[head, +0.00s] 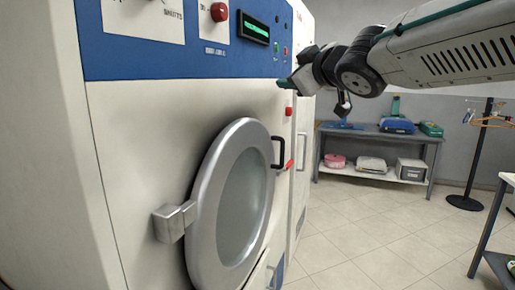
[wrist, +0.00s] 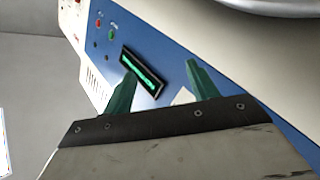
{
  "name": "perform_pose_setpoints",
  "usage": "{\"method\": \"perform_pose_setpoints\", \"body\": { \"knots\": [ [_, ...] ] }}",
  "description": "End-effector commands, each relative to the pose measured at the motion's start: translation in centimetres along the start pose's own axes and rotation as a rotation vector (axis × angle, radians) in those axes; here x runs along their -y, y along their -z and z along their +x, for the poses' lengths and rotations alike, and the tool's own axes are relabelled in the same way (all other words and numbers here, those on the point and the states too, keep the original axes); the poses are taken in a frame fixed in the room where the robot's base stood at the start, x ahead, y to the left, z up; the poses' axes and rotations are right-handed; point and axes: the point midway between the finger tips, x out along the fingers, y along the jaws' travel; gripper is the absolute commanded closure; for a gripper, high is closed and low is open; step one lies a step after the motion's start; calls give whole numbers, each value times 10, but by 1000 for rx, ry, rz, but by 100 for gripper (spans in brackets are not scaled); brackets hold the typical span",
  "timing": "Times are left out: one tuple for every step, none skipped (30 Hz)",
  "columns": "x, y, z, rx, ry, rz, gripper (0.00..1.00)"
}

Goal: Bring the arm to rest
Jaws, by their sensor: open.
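My arm (head: 440,50) reaches in from the upper right of the head view. My gripper (head: 284,82) is at its left end, in front of the upper front of the dry cleaning machine (head: 135,130). In the wrist view my gripper (wrist: 160,85) shows two green fingers spread apart, with nothing between them but the machine's blue panel and lit green display (wrist: 143,75) behind. The display (head: 254,28) also shows above the gripper in the head view. Whether the fingertips touch the machine I cannot tell.
The machine's round door (head: 205,215) looks shut, with a black handle (head: 279,152) at its right. A grey shelf table (head: 385,135) with several items stands at the back. A coat stand (head: 480,160) and another table (head: 490,230) are at right. The tiled floor between is clear.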

Motion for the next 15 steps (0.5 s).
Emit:
{"method": "perform_pose_setpoints", "body": {
  "knots": [
    [-2,-37,-14,134,-29,48,42],
    [-2,-58,-24,213,-42,76,42],
    [1,-86,-38,317,-53,116,42],
    [3,-105,-50,393,-59,144,42],
    [7,-124,-63,469,-62,173,42],
    [14,-148,-81,566,-61,213,42],
    [20,-164,-96,638,-57,242,42],
    [27,-180,-112,708,-52,272,42],
    [38,-199,-134,800,-41,313,42],
    [47,-212,-151,867,-29,344,42],
    [56,-224,-168,934,-16,376,42],
    [70,-239,-192,1020,5,418,42],
    [81,-248,-210,1082,24,451,42],
    [92,-256,-228,1143,44,486,42],
    [107,-265,-253,1220,73,532,42]
  ]
}}
